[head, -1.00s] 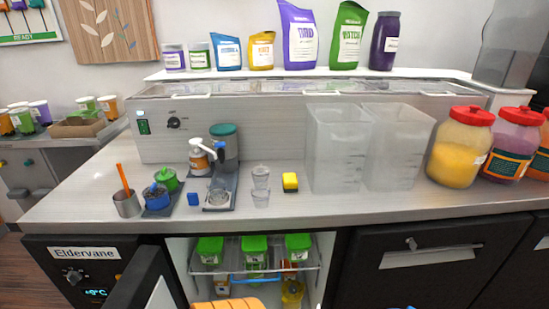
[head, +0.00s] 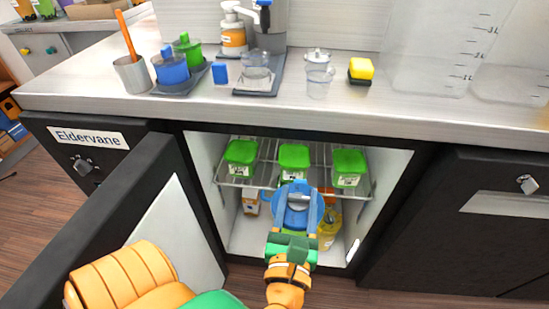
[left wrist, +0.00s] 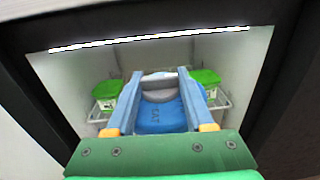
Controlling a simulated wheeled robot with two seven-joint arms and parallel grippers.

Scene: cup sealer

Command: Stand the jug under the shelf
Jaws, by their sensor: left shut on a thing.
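My left gripper (head: 300,205) is shut on a blue jug (head: 296,219) with a grey top. It holds the jug in front of the open fridge, near the wire shelf (head: 233,181). In the left wrist view, the jug (left wrist: 163,115) sits between the two blue fingers, with the fridge inside beyond it. I cannot tell whether the jug is past the shelf's front edge. The jug's lower part is partly hidden by the gripper. My right gripper is not in view.
Green-lidded tubs (head: 240,158) stand on the shelf. Below it are a yellow container (head: 329,229) on the right and a small orange-and-white carton (head: 250,201) on the left. The open fridge door (head: 120,220) stands left of my arm. The counter (head: 190,110) overhangs the opening.

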